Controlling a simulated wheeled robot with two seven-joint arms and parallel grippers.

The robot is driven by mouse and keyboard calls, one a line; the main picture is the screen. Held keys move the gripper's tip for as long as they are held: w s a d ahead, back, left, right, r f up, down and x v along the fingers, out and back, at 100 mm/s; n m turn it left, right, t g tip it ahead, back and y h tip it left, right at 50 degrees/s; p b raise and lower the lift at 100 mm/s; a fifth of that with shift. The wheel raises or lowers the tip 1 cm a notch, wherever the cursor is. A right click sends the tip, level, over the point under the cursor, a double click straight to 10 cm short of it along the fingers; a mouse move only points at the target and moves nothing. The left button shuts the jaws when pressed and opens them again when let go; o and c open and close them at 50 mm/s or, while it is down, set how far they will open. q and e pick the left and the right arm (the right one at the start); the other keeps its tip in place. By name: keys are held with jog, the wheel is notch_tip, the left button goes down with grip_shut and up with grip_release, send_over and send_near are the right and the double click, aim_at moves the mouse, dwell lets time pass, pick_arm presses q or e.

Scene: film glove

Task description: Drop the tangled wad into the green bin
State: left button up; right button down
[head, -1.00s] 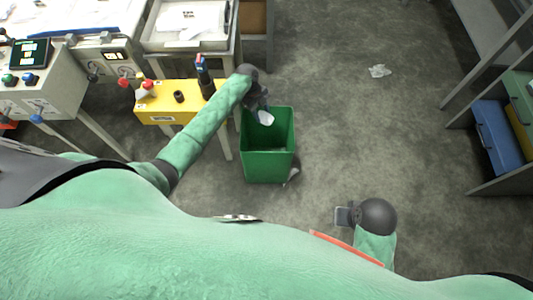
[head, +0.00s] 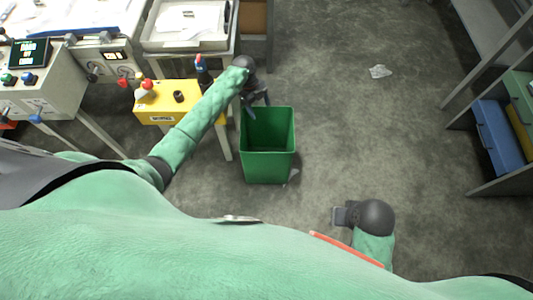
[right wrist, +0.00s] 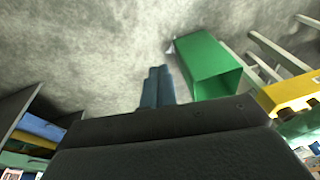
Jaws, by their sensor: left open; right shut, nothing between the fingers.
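The green bin (head: 268,166) stands upright on the floor, its open top facing me; it also shows in the right wrist view (right wrist: 198,58). My left gripper (head: 258,103) is open and empty at the bin's far left rim. The pale wad is not visible in either view now; the part of the bin's inside that I see shows only green walls, and its bottom is hidden. My right gripper (head: 340,216) is shut and empty, low over the floor to the right of the bin; its blue-grey fingers (right wrist: 157,86) are together in the right wrist view.
A crumpled clear piece (head: 380,71) lies on the floor at the upper right, and another scrap (head: 293,176) lies beside the bin. Shelving with a blue drawer (head: 499,135) is at the right. The middle floor is clear.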

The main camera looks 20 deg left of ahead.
pick_arm(q)
jog(key=shift+b+v, duration=0.3)
jog(key=shift+v, duration=1.85)
jog(key=w+d+r+n+t+y, duration=0.1)
jog(key=w+r+n+t, duration=0.1)
jog(key=r+n, duration=0.5)
jog(key=w+d+r+n+t+y, duration=0.1)
jog(key=w+r+n+t, duration=0.15)
jog(key=r+n, duration=0.4)
jog(key=s+d+r+n+t+y, duration=0.1)
jog(key=s+d+r+n+t, duration=0.35)
jog(key=s, duration=0.45)
jog(key=s+d+r+n+g, duration=0.1)
jog(key=s+d+n, duration=0.1)
jog(key=s, duration=1.5)
jog(key=s+f+g, duration=0.1)
jog(key=s+f, duration=0.2)
jog(key=s, duration=0.3)
jog(key=s+d+f+g, duration=0.1)
jog(key=s+f, duration=0.1)
jog(key=s, duration=0.4)
jog(key=s+f+n+g, duration=0.1)
jog(key=s+f, duration=0.2)
jog(key=s, duration=0.3)
jog(key=shift+d+f+g+h, duration=0.3)
jog(key=shift+d+g+h, duration=0.1)
